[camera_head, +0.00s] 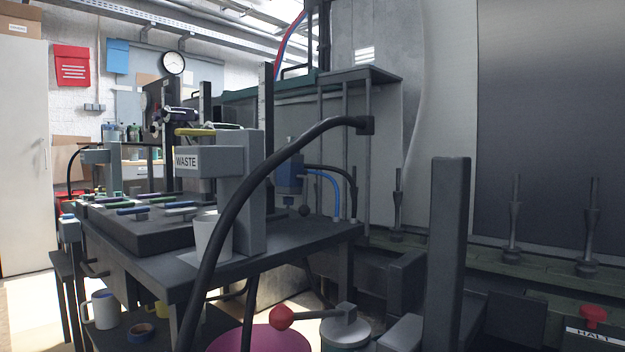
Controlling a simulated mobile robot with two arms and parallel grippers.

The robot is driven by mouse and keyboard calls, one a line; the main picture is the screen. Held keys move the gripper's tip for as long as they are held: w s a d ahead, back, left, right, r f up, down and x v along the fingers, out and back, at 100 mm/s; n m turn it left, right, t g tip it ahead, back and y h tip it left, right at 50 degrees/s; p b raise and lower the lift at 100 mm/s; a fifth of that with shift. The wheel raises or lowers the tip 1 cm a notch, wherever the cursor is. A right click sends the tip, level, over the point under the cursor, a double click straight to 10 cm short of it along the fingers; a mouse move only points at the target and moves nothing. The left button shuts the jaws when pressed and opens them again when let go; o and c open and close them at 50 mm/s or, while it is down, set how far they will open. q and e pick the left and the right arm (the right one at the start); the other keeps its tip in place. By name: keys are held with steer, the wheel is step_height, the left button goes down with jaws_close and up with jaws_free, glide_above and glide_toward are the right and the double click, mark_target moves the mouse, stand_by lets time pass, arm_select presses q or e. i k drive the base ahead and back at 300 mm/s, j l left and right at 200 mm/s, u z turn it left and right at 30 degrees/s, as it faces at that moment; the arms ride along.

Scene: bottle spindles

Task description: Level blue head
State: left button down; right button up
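The blue head (289,178) is a small blue-grey block in the middle of the view, just right of the grey post of the WASTE stand. A dark round knob (304,210) shows below it at its right. A blue hose and a black hose run from its right side down to the bench. Its left side is partly hidden by the post and the thick black hose. It looks roughly upright, but I cannot tell if it is exactly level. Neither of my grippers is in view.
The WASTE stand (252,190) and a white cup (212,237) are on the dark bench (290,248). A thick black hose (262,160) arches across the front. A red-ball lever (282,317) is low front. Grey spindles (514,225) stand at right, above a red HALT button (593,314).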

mark_target(288, 178)
steer(key=l+u, duration=0.35)
steer(key=l, duration=0.5)
steer(key=l+u, duration=0.4)
steer(key=l, duration=0.4)
